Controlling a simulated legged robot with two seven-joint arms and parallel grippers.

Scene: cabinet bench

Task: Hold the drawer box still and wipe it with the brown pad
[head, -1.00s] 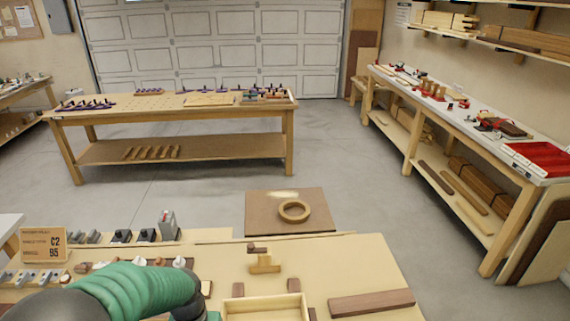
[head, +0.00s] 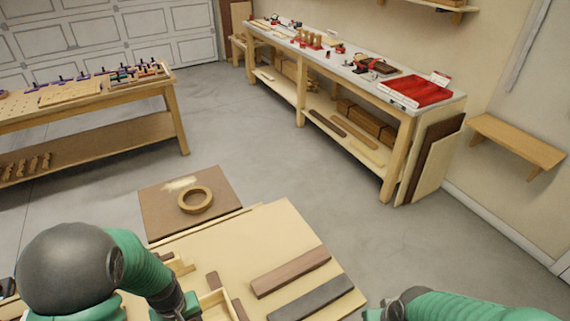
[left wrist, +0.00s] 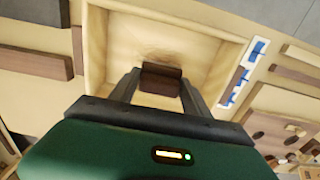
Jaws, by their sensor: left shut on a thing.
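The drawer box (left wrist: 96,45) is a pale open wooden box on the bench; a corner of it shows at the bottom of the head view (head: 213,301). A brownish smudge (left wrist: 157,54) marks its floor. My left gripper (left wrist: 160,82) is shut on the brown pad (left wrist: 161,79), holding it over the inside of the box. I cannot tell whether the pad touches the floor. In the head view my left arm comes in from the left, with its fingertips out of frame. My right arm shows at the bottom right, its fingers out of frame.
A brown bar (head: 290,271) and a dark grey bar (head: 310,299) lie right of the box. A white strip with blue marks (left wrist: 243,74) lies beside the box. Clear floor lies to the right.

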